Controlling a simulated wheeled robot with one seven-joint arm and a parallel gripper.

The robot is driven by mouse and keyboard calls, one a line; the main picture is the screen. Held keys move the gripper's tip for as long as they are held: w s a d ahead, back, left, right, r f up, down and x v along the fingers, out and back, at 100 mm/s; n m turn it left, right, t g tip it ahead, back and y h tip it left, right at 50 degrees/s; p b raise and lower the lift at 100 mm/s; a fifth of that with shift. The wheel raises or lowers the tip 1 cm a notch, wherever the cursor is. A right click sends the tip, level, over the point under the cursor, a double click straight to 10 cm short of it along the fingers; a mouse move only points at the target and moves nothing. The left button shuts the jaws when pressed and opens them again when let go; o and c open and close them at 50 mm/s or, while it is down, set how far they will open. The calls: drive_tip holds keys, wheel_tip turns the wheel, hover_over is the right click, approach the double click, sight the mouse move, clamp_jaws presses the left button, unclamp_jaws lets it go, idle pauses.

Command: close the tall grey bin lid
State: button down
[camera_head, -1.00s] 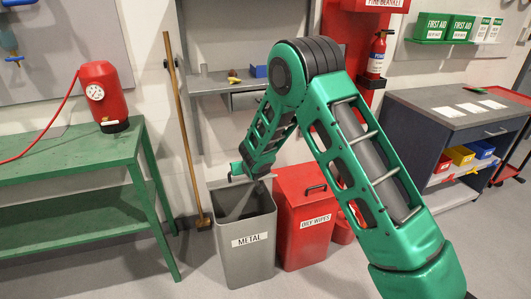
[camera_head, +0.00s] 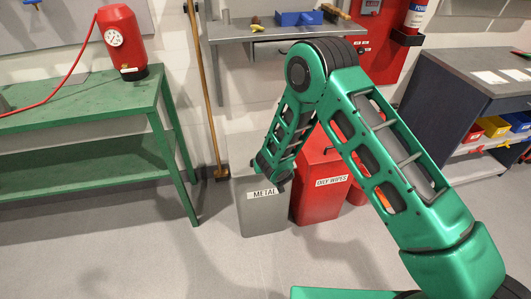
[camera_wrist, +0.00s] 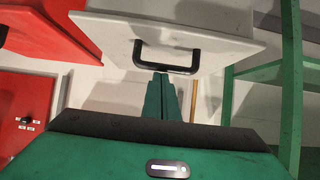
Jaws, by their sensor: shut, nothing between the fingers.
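The tall grey bin (camera_head: 262,215), labelled METAL, stands on the floor left of the red bin. A pale panel (camera_head: 243,152) behind its top looks like its raised lid, but my arm covers much of the mouth and the lid's exact angle is unclear. In the wrist view the pale grey lid (camera_wrist: 215,40) with a black handle (camera_wrist: 167,68) fills the upper middle. My gripper (camera_wrist: 162,76) is shut and empty, its green fingertips at or very near the handle's bar; contact cannot be told. In the head view my gripper (camera_head: 272,178) is at the bin's top.
The red OILY WIPES bin (camera_head: 318,195) stands close on the right. A green bench (camera_head: 85,100) is at the left, with a broom (camera_head: 207,95) beside it. A shelf (camera_head: 265,33) hangs above the bins. The floor in front is clear.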

drive_tip(key=f, duration=0.1)
drive_tip(key=s+f, duration=0.2)
drive_tip(key=shift+d, duration=0.3)
drive_tip(key=shift+w+f+g, duration=0.3)
drive_tip(key=shift+w+f, duration=0.5)
drive_tip(key=shift+f, duration=0.1)
drive_tip(key=shift+s+a+r, duration=0.15)
drive_tip(key=shift+s+r, duration=0.05)
drive_tip(key=shift+r, duration=0.25)
drive_tip(key=shift+r, duration=0.1)
